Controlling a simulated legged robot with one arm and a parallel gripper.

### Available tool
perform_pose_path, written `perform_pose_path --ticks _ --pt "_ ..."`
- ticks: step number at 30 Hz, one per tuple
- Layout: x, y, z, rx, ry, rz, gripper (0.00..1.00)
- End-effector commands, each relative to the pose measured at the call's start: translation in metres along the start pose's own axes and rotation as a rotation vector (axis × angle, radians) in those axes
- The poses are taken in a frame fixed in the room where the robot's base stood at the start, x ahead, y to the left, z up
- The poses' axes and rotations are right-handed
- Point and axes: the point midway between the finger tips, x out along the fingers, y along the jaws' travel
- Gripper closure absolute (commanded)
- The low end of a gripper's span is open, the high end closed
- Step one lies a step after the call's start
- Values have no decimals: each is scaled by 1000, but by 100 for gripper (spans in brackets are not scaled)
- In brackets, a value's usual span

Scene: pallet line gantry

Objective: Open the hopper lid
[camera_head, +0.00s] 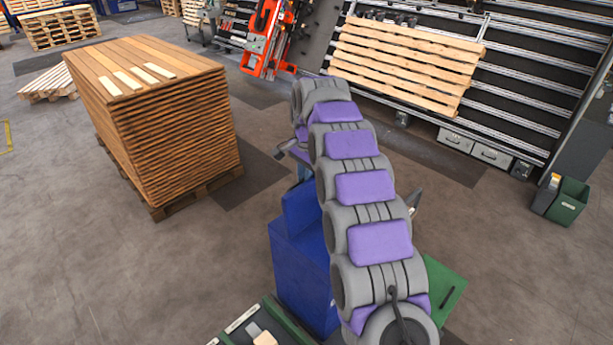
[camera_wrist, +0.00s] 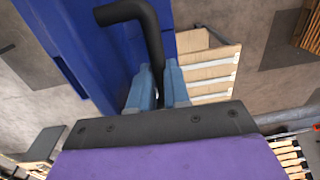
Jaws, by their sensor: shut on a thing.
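The blue hopper (camera_head: 297,275) stands on the floor in the lower middle of the head view, partly hidden by my grey and purple arm. A blue panel (camera_head: 300,208) shows at its top; I cannot tell how far the lid is raised. In the wrist view, blue hopper surfaces (camera_wrist: 60,40) fill the upper left. A black bent handle (camera_wrist: 128,12) comes down between the two blue-grey fingers of my gripper (camera_wrist: 158,70), which is shut on it. In the head view the fingers are mostly hidden by my arm.
A tall stack of brown boards (camera_head: 170,125) stands left of the hopper on a pallet. A green bin (camera_head: 568,203) is at the far right. A pale pallet (camera_head: 405,62) leans on the rack behind. Floor between stack and hopper is clear.

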Motion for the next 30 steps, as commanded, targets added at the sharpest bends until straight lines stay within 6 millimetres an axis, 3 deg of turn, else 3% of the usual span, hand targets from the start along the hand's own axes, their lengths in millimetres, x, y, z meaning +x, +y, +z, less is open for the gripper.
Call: perform_pose_path --ticks 1,2,9,20,30 --pt "-4 -2 0 -3 5 -9 100" --pt "-4 -2 0 -3 6 -10 81" --pt "-3 -1 0 -2 4 -7 58" --pt "-7 0 -1 0 4 -7 58" --pt "-44 -2 -2 0 6 -9 58"
